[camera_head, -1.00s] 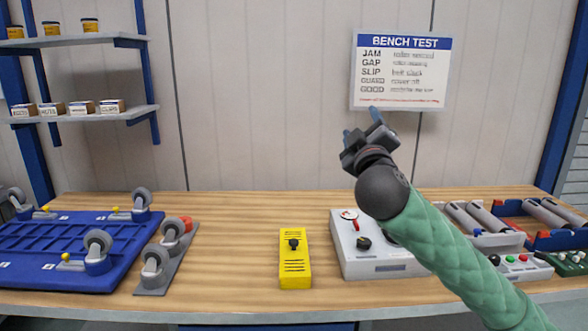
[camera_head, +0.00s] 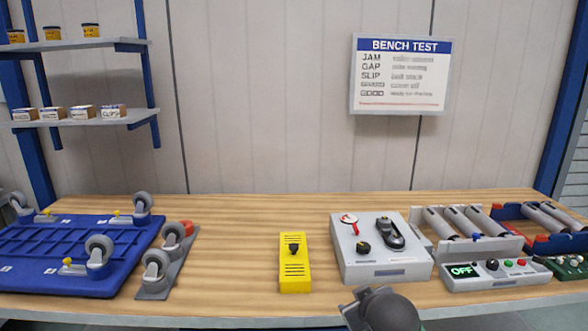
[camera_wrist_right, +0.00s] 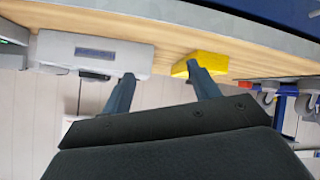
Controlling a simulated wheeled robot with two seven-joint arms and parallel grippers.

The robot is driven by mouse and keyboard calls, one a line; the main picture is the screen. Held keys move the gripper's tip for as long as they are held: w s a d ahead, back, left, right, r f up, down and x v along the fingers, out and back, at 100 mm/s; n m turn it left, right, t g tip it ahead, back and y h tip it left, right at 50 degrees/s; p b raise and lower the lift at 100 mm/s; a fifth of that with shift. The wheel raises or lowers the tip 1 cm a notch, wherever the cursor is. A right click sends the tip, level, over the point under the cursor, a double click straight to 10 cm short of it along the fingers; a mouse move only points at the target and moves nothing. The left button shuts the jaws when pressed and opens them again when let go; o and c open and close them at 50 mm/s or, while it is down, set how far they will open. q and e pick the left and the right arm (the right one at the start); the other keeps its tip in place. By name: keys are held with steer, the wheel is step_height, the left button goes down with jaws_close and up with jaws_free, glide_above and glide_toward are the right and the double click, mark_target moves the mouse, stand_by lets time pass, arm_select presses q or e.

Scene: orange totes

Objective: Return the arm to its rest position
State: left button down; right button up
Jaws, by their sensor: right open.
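My right arm (camera_head: 385,310) shows only at the bottom edge of the head view, low in front of the bench edge. In the right wrist view my right gripper (camera_wrist_right: 162,82) has its two blue fingers apart, with nothing between them. Beyond the fingers are the grey control box (camera_wrist_right: 92,52) and the yellow box (camera_wrist_right: 205,64). In the head view the grey control box (camera_head: 372,258) carries a black knob, a red pointer and a dark handset-like part. My left gripper is not in view.
The wooden bench (camera_head: 230,235) holds a blue caster platform (camera_head: 70,245) at left and the yellow box (camera_head: 294,265) in the middle. At right are a roller unit (camera_head: 480,245) and a panel reading OFF (camera_head: 497,272). The bench middle has free room.

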steer(key=s+f+m+g+p, duration=0.1)
steer(key=s+f+g, duration=0.3)
steer(key=s+f, duration=1)
steer(key=s+f+m+g, duration=0.2)
steer(key=s+f+g, duration=0.2)
steer(key=s+f, duration=1)
steer(key=s, duration=0.4)
steer(key=shift+s+a+y+p, duration=0.2)
steer(key=shift+a+y+p, duration=0.15)
steer(key=shift+a+y, duration=0.05)
steer(key=shift+f, duration=0.15)
